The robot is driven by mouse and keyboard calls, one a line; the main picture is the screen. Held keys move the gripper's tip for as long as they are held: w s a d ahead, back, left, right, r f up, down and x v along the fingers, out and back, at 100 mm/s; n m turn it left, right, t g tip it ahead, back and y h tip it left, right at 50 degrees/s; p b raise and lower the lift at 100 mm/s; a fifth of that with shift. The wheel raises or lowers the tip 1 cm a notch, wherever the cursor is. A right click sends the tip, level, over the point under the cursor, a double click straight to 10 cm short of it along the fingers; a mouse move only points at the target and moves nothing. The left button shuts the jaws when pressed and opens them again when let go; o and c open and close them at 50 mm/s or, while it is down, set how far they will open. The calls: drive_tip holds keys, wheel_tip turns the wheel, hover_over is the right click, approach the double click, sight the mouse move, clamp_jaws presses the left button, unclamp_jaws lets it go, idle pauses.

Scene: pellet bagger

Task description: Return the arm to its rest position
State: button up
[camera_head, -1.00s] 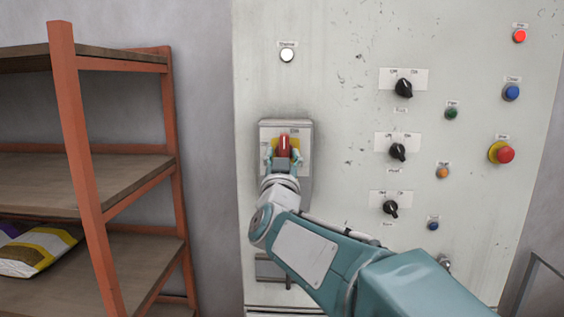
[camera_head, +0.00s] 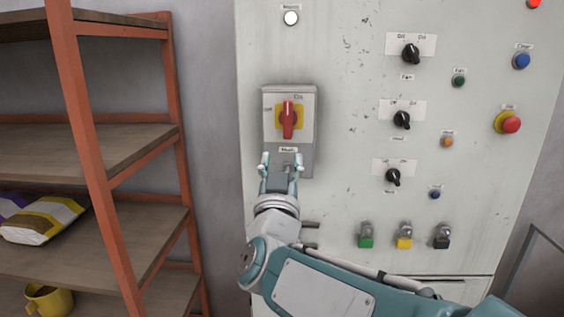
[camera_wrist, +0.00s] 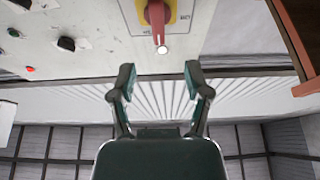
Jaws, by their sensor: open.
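In the wrist view the red switch (camera_wrist: 157,22) is at the top, beyond and apart from the two spread fingers of my gripper (camera_wrist: 160,85). My arm reaches in from the lower right of the head view.
The panel holds black knobs (camera_head: 402,120), a red stop button (camera_head: 510,124) on yellow, and coloured padlocks (camera_head: 404,240) low down. An orange-framed shelf (camera_head: 95,180) at left bears a bag (camera_head: 45,218) and a yellow mug (camera_head: 48,300). A railing (camera_head: 535,270) stands at right.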

drive_tip(key=s+d+f+g, duration=0.8)
drive_tip(key=s+f, duration=0.3)
drive_tip(key=s+d+f+g, duration=0.8)
drive_tip(key=s+d+f, duration=0.1)
drive_tip(key=s+f, duration=0.3)
drive_tip(key=shift+d+n+g+y, duration=0.3)
drive_tip(key=shift+g+y, duration=0.1)
